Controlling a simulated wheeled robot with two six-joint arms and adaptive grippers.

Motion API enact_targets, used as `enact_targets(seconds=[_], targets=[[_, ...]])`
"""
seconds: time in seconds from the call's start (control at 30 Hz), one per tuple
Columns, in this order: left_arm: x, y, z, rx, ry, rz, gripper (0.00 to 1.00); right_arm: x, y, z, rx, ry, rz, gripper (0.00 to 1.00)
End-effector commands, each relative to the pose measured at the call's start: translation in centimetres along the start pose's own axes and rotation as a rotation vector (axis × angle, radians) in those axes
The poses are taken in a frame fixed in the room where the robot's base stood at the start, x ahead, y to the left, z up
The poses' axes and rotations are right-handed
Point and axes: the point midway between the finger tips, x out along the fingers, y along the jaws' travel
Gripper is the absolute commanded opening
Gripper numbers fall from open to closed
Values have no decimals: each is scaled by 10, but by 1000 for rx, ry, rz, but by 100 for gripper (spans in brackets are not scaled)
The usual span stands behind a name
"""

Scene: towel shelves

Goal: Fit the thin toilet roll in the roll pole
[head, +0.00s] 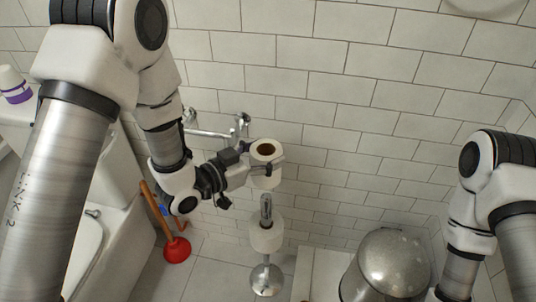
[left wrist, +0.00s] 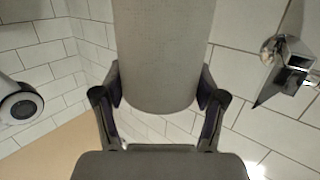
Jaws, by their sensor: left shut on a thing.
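My left gripper (head: 262,168) is shut on a toilet roll (head: 266,150) with a brown core that faces up. In the left wrist view the held roll (left wrist: 165,55) fills the upper middle, between the two fingers (left wrist: 160,100). The roll pole (head: 266,208) stands upright on a round metal base (head: 266,280). One white roll (head: 266,236) sits around the pole, and the pole's top sticks out above it. The held roll is above the pole's top, apart from it and roughly in line with it. My right gripper is not in view; only part of that arm shows at the right.
A metal bin (head: 390,262) stands at the right of the pole. A chrome wall fitting (head: 212,133) is behind the left gripper. A white tiled wall (head: 330,60) closes the back.

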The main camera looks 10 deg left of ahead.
Motion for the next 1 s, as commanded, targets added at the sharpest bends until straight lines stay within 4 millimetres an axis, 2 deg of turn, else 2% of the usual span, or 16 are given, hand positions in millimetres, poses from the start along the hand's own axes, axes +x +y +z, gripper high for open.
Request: enact_targets(seconds=[0.17, 0.63, 1.0], targets=[[0, 0, 5, 1, 1, 0, 33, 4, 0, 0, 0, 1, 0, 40], [8, 0, 54, 1, 1, -1, 33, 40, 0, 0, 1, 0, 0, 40], [8, 0, 58, 1, 2, -1, 33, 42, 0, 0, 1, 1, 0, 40]])
